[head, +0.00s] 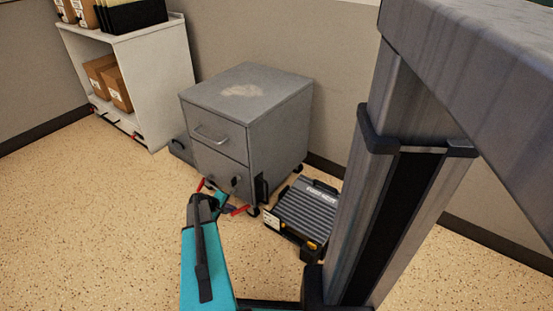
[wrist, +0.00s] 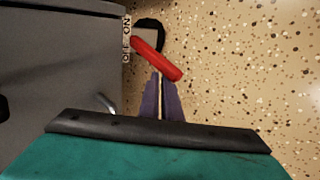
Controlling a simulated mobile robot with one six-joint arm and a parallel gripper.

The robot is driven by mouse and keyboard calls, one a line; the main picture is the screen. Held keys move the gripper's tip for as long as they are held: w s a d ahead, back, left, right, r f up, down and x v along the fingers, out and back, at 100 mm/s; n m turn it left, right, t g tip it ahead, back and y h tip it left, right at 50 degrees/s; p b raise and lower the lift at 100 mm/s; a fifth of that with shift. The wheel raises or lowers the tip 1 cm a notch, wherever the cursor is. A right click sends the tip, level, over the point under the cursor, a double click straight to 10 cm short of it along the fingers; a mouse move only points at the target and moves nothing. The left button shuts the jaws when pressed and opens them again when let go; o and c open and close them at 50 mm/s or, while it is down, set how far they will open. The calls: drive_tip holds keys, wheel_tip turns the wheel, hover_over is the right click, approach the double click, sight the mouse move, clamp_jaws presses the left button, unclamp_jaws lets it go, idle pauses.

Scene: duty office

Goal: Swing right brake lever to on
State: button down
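The grey drawer cabinet (head: 219,139) stands on casters. Two red levers are low at its front: the left one (head: 200,185) and the right one (head: 240,210). In the wrist view a red lever (wrist: 157,58), apparently the right one, slants down to the right beside a black part (wrist: 150,30). A pale ON/OFF label (wrist: 127,38) is at its upper left end, with ON uppermost. My gripper (wrist: 159,77) has its fingers together, nothing visible between them. Its tips are at the lever's lower edge; I cannot tell if they touch. In the head view my gripper (head: 224,200) is between the levers.
A dark ridged case (head: 304,215) lies on the floor right of the cabinet. A white shelf (head: 165,80) with cardboard boxes (head: 109,82) is at the back left. A grey desk (head: 480,60) overhangs at the right. The speckled floor at the left is clear.

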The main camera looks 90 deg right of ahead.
drive_tip(key=shift+s+a+f, duration=0.1)
drive_tip(key=shift+s+a, duration=0.1)
drive_tip(key=shift+s, duration=0.3)
drive_tip(key=shift+s+a+f, duration=0.1)
drive_tip(key=shift+s+a, duration=0.05)
drive_tip(key=shift+s, duration=0.35)
drive_tip(key=shift+s+a+b, duration=0.3)
drive_tip(key=shift+s+a, duration=0.3)
drive_tip(key=shift+s, duration=0.3)
drive_tip(key=shift+s+a+f, duration=0.15)
drive_tip(key=shift+f, duration=0.05)
drive_tip(key=shift+a+r, duration=0.1)
drive_tip(key=shift+r, duration=0.1)
drive_tip(key=shift+w+a+r, duration=0.1)
drive_tip(key=shift+w+a, duration=0.35)
drive_tip(key=shift+w, duration=0.3)
drive_tip(key=shift+w+a, duration=0.4)
drive_tip(key=shift+w, duration=0.35)
drive_tip(key=shift+w+a+r, duration=0.1)
drive_tip(key=shift+r, duration=0.05)
